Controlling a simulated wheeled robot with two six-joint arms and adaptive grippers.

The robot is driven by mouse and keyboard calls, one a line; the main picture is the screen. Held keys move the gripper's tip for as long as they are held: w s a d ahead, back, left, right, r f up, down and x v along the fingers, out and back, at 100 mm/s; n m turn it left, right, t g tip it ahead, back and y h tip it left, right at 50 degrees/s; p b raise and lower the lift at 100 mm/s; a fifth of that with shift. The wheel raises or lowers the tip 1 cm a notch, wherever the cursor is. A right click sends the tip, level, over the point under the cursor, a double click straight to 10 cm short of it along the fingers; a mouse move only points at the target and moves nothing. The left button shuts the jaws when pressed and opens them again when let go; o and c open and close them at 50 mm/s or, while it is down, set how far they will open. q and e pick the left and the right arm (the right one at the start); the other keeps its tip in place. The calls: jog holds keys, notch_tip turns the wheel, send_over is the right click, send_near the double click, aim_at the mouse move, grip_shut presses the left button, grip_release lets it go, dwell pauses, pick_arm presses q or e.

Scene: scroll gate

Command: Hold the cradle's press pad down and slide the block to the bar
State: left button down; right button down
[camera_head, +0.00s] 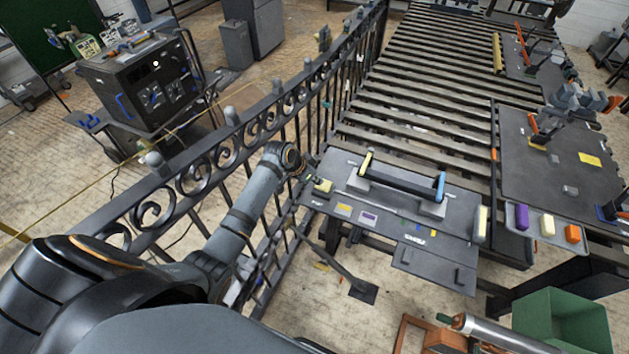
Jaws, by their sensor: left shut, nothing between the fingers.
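A dark cradle (400,186) stands on a grey plate, with a yellow end piece at its left and a blue end piece (440,186) at its right. A pale yellow pad or block (324,186) sits at the plate's left edge; I cannot tell if it is the press pad. A cream upright block (481,222) stands at the plate's right edge. My left gripper (308,178) is shut and empty, close beside the pale yellow piece; contact cannot be told. My right gripper is not in view.
A black scrollwork gate (230,150) runs along the left, close to my left arm. Dark slats (425,90) stretch behind the cradle. Purple, cream and orange blocks (548,225) sit in a tray at right. A green bin (565,320) stands at lower right.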

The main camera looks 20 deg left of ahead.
pick_arm(q)
jog(key=shift+b+x, duration=0.85)
jog(key=shift+x, duration=0.25)
jog(key=shift+f, duration=0.15)
